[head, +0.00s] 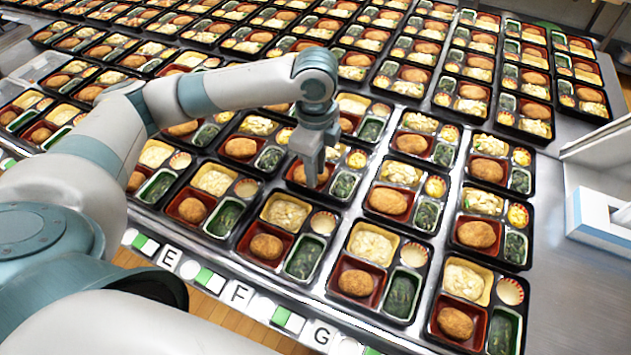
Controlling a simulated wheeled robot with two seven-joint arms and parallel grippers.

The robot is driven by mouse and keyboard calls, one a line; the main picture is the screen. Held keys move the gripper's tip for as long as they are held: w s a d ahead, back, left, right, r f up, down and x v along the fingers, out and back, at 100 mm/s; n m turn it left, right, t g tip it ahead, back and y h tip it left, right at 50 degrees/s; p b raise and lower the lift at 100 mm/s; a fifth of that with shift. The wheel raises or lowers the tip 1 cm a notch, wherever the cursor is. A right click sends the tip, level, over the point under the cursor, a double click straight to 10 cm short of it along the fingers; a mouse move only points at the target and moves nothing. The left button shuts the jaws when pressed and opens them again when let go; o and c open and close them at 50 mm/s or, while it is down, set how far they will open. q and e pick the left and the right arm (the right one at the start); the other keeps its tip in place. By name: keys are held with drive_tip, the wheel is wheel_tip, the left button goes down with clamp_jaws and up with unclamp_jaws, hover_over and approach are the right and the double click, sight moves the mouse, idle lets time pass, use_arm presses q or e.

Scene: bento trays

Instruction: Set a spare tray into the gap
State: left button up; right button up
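Black bento trays stand in rows on a metal table, each with a brown patty in a red compartment, a pale side, green vegetables and a small cup. My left gripper (314,168) points down over one tray (336,207) in the second row from the front, near its patty. Its fingers look close together; I cannot tell whether they touch or grip the tray. Front-row trays include one with a patty at front middle (331,296). I cannot make out a clear tray-sized gap or tell which tray is a spare. My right gripper is not in view.
A strip with letters E, F and G (239,296) runs along the table's front edge. Narrow bare metal strips (452,205) separate some tray columns. Bare metal (548,270) lies right of the trays, with a white and blue box (598,222) at the right.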

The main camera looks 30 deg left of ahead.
use_arm(q)
wheel_tip(320, 180, up, 6)
drive_tip(key=shift+b, duration=0.4)
idle(0.6)
